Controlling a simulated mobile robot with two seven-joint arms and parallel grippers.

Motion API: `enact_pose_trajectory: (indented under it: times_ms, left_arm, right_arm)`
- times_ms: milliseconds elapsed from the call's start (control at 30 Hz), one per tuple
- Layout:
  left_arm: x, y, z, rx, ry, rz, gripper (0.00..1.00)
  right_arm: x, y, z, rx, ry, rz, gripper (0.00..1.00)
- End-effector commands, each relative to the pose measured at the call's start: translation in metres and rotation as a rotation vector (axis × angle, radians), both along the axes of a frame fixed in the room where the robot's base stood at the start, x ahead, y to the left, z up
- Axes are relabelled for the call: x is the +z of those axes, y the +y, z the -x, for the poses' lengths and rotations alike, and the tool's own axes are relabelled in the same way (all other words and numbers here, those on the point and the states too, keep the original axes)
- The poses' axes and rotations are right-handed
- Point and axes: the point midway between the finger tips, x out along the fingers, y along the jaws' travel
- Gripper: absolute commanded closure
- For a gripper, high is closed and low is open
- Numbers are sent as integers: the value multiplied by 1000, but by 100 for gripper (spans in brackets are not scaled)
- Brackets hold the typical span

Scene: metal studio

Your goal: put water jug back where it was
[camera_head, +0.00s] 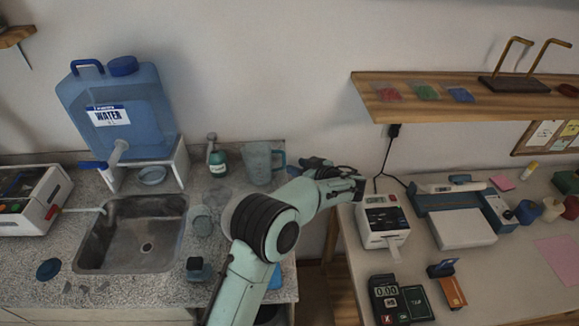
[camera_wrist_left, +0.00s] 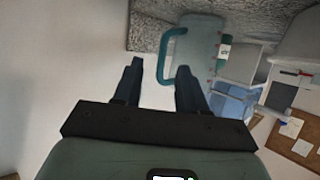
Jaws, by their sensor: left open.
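A clear bluish jug (camera_head: 257,164) with a teal handle stands upright on the speckled counter (camera_head: 230,274), near its back right corner. Its handle faces right, toward my left gripper (camera_head: 307,163). That gripper is open and empty, just right of the handle, with its fingers pointing left. In the left wrist view, my left gripper (camera_wrist_left: 160,72) has its two dark fingers apart, with the jug (camera_wrist_left: 203,45) and its handle beyond the tips. I see no contact. My right gripper is not in view.
A large blue water container (camera_head: 119,111) sits on a white stand behind the sink (camera_head: 135,238). A green bottle (camera_head: 217,160) stands left of the jug. A glass beaker (camera_head: 202,220) is nearer the front. A label printer (camera_head: 383,220) stands on the right table, across a gap.

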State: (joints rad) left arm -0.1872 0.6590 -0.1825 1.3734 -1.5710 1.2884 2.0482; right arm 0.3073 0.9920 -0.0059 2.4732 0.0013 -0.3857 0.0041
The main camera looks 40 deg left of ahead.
Motion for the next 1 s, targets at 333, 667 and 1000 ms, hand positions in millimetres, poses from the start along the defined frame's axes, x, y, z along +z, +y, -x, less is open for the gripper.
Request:
enact_pose_trajectory:
  times_ms: [333, 667, 1000]
  left_arm:
    - [17, -39, 11, 0, 0, 0, 59]
    - [18, -41, 11, 1, 0, 0, 59]
    - [18, -41, 11, 0, 0, 0, 59]
  right_arm:
    - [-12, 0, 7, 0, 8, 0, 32]
    - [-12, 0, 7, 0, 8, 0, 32]
    - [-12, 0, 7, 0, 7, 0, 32]
